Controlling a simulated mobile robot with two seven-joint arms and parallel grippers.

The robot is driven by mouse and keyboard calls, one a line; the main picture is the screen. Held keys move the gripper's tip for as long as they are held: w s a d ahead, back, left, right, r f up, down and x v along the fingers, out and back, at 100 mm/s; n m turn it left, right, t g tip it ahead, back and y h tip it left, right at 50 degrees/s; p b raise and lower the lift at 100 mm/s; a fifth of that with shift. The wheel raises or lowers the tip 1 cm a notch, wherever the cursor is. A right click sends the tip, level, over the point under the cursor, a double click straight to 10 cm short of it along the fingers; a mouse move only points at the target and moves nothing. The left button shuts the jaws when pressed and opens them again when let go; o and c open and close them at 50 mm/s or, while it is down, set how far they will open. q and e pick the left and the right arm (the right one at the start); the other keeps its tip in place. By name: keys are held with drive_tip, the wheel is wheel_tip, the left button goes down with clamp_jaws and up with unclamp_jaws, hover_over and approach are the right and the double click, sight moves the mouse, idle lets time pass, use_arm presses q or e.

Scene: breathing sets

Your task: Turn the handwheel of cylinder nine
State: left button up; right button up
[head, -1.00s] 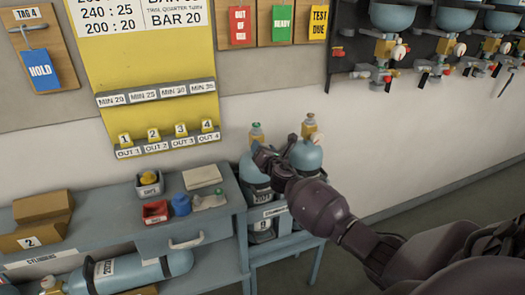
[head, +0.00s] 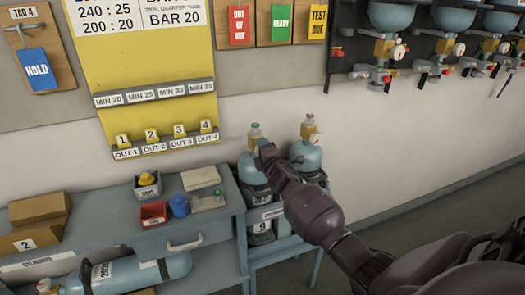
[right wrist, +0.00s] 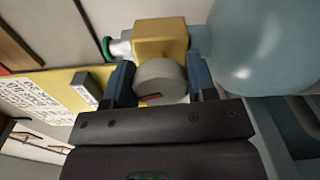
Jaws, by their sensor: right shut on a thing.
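Cylinder nine (head: 246,170) is pale blue and stands upright on a low stand, with a "9" tag below it. Its brass valve (head: 255,135) has a green end, and the valve also shows in the right wrist view (right wrist: 160,38). My right gripper (head: 263,147) is at this valve. In the head view the gripper hides the handwheel. My left gripper is not in view.
A second pale blue cylinder (head: 308,157) stands close on the right. Regulators (head: 385,50) hang on the wall at upper right.

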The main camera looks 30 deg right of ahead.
drive_tip(key=m, duration=0.3)
drive_tip(key=shift+m, duration=0.4)
drive_tip(key=shift+m, duration=0.3)
drive_tip(key=o, duration=0.9)
drive_tip(key=shift+s, duration=0.1)
drive_tip(key=p+v, duration=0.1)
drive_tip(key=v, duration=0.9)
drive_tip(key=shift+s, duration=0.35)
